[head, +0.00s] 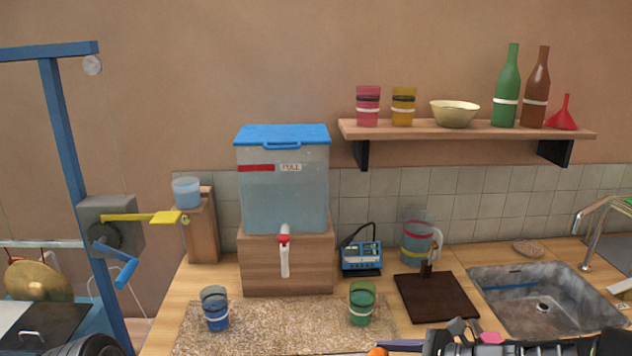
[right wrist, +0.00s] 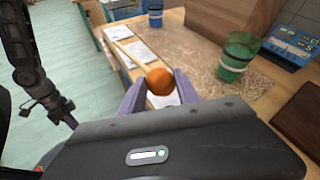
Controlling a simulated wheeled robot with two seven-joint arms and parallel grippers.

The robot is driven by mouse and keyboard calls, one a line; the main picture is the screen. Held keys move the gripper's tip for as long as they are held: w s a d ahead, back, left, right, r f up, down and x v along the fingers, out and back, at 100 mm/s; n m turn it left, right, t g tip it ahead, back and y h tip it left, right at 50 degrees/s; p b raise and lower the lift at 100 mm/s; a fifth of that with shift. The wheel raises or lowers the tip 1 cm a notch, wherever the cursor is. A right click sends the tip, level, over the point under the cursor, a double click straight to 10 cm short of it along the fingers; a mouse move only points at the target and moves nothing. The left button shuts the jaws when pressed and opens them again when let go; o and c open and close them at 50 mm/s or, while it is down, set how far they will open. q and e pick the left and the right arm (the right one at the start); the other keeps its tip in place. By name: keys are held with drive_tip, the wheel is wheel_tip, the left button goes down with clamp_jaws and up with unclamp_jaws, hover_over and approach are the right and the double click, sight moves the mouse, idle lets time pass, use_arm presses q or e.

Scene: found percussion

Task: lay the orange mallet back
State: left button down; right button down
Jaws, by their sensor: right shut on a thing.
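The orange mallet's round head (right wrist: 160,82) shows between the purple fingers of my right gripper (right wrist: 158,92) in the right wrist view. The gripper is shut on the mallet, above the front part of the counter. A pale wooden strip runs from behind the head toward the upper left; I cannot tell whether it is the handle. In the head view, only a sliver of the orange head (head: 377,351) shows at the bottom edge, beside my right gripper (head: 400,346). A dark part of my left arm shows at the bottom left; its fingers cannot be made out there.
White sheets (right wrist: 139,51) lie on the counter beyond the mallet. A blue cup (head: 215,309) and a green cup (head: 361,304) stand on the speckled mat (head: 275,325), below the water tank (head: 285,190). A dark board (head: 437,297) and a sink (head: 545,300) are at right.

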use_arm(q)
drive_tip(key=shift+d, duration=0.15)
use_arm(e)
drive_tip(key=s+d+f+m+t+h, duration=0.1)
drive_tip(key=s+d+f, duration=0.5)
drive_tip(key=s, duration=0.1)
drive_tip(key=shift+m+t, duration=0.4)
drive_tip(key=shift+r, duration=0.1)
